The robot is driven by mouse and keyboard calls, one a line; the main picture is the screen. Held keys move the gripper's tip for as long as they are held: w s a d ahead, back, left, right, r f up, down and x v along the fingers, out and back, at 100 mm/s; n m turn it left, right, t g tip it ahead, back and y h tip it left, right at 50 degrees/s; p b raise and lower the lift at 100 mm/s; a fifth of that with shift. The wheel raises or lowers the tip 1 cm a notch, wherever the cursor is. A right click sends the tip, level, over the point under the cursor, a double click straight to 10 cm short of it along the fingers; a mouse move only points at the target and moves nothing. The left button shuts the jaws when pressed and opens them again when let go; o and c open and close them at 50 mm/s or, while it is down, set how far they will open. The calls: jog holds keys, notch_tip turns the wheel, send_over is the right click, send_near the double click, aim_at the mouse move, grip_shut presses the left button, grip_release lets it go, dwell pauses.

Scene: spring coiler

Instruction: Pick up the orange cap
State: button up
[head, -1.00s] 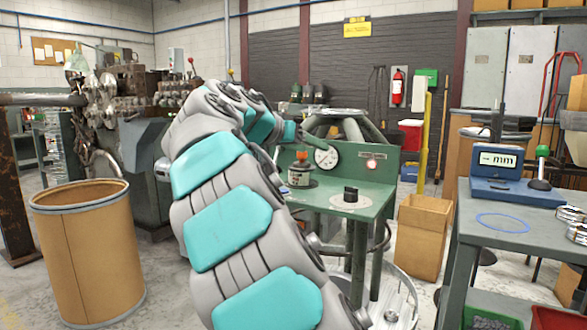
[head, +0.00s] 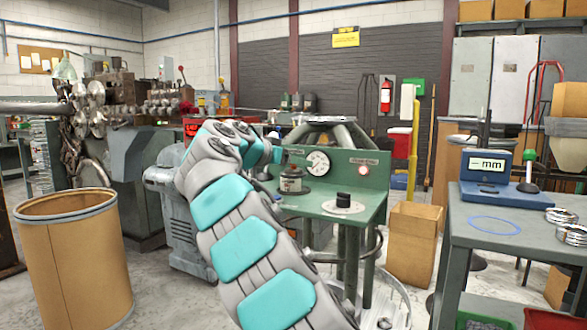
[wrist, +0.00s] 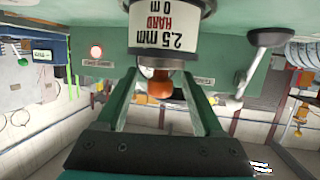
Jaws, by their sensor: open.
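The wrist view is upside down. The orange cap (wrist: 160,87) shows there on top of a can (wrist: 168,42) with a white label reading "2.5 mm HARD". My gripper (wrist: 161,80) is open, with one green finger on each side of the cap. I cannot tell whether either finger touches it. In the head view, the can (head: 291,180) stands on the green bench (head: 367,212), beside the dial gauge.
The dial gauge (head: 318,163) is on the bench's upright panel. A black knob (head: 343,199) on a pale disc stands to the right of the can. A grey table (head: 500,245) with a blue mm display (head: 492,174) is further right. A large brown drum (head: 75,265) stands left.

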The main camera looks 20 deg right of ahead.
jog(key=x, duration=0.3)
jog(key=shift+a, duration=0.1)
grip_shut()
dwell(0.4)
